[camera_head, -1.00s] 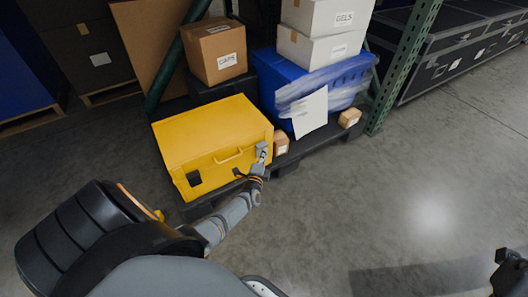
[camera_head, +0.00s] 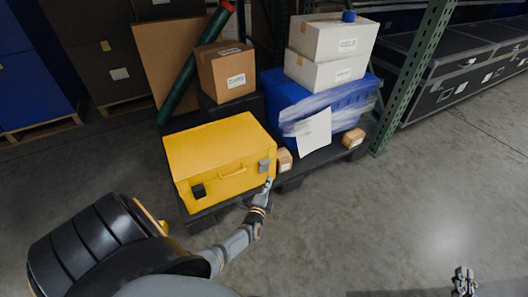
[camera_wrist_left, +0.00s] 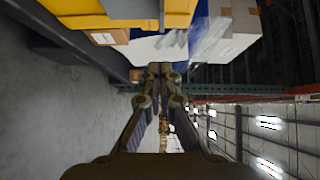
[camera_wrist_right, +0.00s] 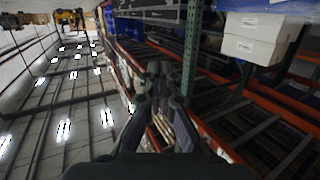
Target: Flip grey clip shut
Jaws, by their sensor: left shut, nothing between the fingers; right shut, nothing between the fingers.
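The yellow case (camera_head: 222,155) stands on a low black platform with its lid down. The grey clip (camera_head: 264,166) is at the right of its front face and looks flat against it. A dark clip (camera_head: 198,191) is at the left of that face. My left gripper (camera_head: 268,184) is shut and empty, just below and in front of the grey clip, apart from it as far as I can tell. In the left wrist view its fingertips (camera_wrist_left: 160,72) are together, with the case (camera_wrist_left: 80,18) above. My right gripper (camera_head: 463,273) is shut and empty over the floor, far right.
A small carton (camera_head: 285,160) sits close to the case's right side. A blue tote (camera_head: 275,97) with plastic wrap and a paper sheet stands behind, under white boxes (camera_head: 335,48). A green rack post (camera_head: 412,75) rises on the right. The floor in front is clear.

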